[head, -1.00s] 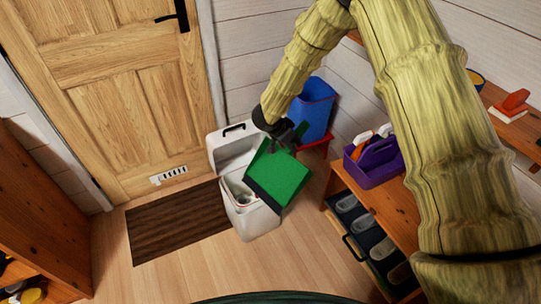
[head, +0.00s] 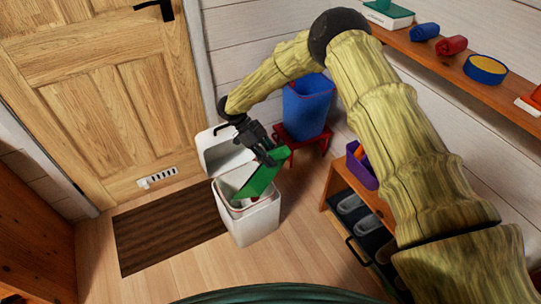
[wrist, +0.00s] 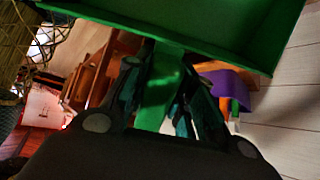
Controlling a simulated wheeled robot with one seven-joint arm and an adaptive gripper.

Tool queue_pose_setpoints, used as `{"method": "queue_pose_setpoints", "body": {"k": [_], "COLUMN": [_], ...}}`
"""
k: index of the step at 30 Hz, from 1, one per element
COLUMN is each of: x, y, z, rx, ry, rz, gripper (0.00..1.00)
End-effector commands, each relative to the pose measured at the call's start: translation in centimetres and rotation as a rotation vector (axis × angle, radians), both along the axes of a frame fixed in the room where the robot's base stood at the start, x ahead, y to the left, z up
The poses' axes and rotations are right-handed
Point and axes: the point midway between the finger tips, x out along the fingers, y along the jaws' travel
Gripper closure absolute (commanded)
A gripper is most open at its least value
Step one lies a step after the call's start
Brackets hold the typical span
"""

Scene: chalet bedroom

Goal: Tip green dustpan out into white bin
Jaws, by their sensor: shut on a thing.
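My gripper (head: 265,150) is shut on the green dustpan (head: 264,176). The dustpan is steeply tilted over the open top of the white bin (head: 252,222), its lower end at or inside the opening. The bin's lid (head: 222,157) stands open at the back left. Something pale and reddish shows inside the bin near the dustpan's lower end, too small to make out. In the wrist view, the jaws (wrist: 165,90) hold the green handle, and the dustpan's green pan (wrist: 190,25) spans the top. I cannot tell whether anything is still on the pan.
A blue bucket (head: 307,108) on a red stand (head: 303,143) is close behind the bin. A wooden shoe bench (head: 336,185) with a purple caddy (head: 361,168) stands at right. A wall shelf (head: 450,75) holds small items. A dark mat (head: 170,230) lies left of the bin.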

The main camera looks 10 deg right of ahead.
Motion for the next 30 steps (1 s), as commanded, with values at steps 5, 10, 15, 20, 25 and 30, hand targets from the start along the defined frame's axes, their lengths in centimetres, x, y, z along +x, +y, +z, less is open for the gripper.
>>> {"method": "queue_pose_setpoints", "body": {"k": [5,10,15,20,25,30], "x": [-0.6,-1.6,-2.6,-3.5,-4.5,-5.5], "y": [-0.5,-1.7,-3.1,-4.3,-5.5,-6.7], "z": [-0.6,-1.8,-3.1,-4.3,-5.6,-6.7], "rx": [0.055,0.132,0.209,0.283,0.362,0.441], "ry": [-0.044,-0.105,-0.167,-0.226,-0.290,-0.352], "rz": [0.008,0.008,0.008,0.007,0.004,0.005], "gripper": [1.00,1.00,1.00,1.00,1.00,1.00]}}
